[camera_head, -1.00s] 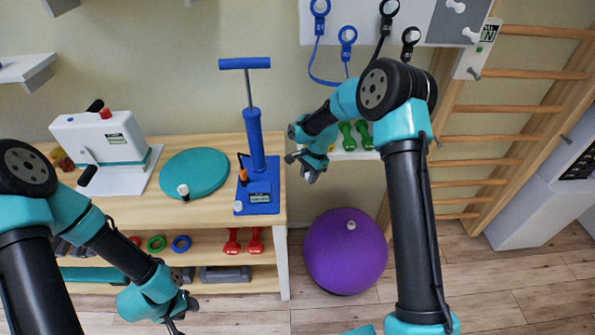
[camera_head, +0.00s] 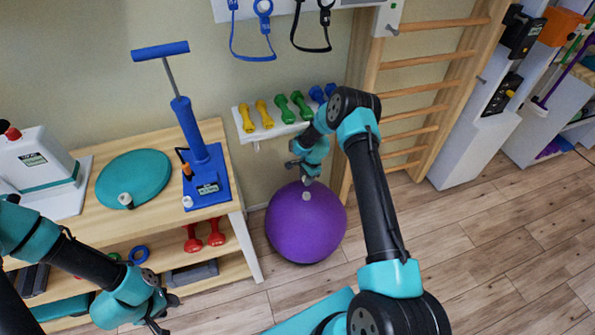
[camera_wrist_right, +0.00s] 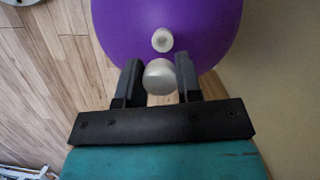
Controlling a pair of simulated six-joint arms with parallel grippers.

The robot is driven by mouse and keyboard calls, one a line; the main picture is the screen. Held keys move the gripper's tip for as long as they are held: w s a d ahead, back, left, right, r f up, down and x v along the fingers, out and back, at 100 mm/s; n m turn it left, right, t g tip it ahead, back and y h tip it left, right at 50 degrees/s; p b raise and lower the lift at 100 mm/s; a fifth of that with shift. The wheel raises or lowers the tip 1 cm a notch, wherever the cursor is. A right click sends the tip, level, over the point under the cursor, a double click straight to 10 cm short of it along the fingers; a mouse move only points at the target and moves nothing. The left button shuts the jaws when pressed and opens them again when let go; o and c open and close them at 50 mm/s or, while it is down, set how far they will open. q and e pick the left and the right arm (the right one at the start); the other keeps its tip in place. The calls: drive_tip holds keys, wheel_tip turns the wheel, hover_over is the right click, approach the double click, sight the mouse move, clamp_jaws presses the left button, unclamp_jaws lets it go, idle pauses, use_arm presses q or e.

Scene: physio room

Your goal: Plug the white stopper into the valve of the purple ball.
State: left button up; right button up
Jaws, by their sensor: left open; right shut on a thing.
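The purple ball (camera_head: 300,235) rests on the floor right of the wooden bench. Its pale round valve (camera_wrist_right: 162,40) faces up in the right wrist view and also shows in the head view (camera_head: 306,196). My right gripper (camera_head: 309,178) is just above the ball near the valve. In the right wrist view its fingers (camera_wrist_right: 158,80) are shut on the white stopper (camera_wrist_right: 160,77), which appears just below the valve and apart from it. The stopper's underside is hidden. My left gripper (camera_head: 164,314) is open and empty, low in front of the bench.
The wooden bench (camera_head: 232,185) holds a blue pump (camera_head: 190,135), a teal disc (camera_head: 135,178) and a white box (camera_head: 38,160). A shelf of dumbbells (camera_head: 285,130) hangs behind my right arm. Wall bars (camera_head: 415,95) stand to the right. Floor at the right is clear.

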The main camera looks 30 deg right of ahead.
drive_tip(key=shift+s+d+f, duration=0.15)
drive_tip(key=shift+d+f, duration=0.15)
drive_tip(key=shift+f, duration=0.1)
drive_tip(key=shift+f, duration=0.15)
hover_over(306, 196)
drive_tip(key=shift+w+d+f, duration=0.15)
drive_tip(key=shift+f, duration=1.5)
drive_tip(key=shift+w+d+f, duration=0.15)
drive_tip(key=shift+f, duration=1.45)
drive_tip(key=shift+f, duration=1.05)
drive_tip(key=shift+s+f, duration=0.15)
drive_tip(key=shift+f, duration=0.45)
drive_tip(key=o, duration=1)
drive_tip(key=shift+c, duration=0.2)
drive_tip(key=shift+s+a+f, duration=0.1)
drive_tip(key=shift+s, duration=0.05)
drive_tip(key=shift+c, duration=0.8)
drive_tip(key=shift+o, duration=0.9)
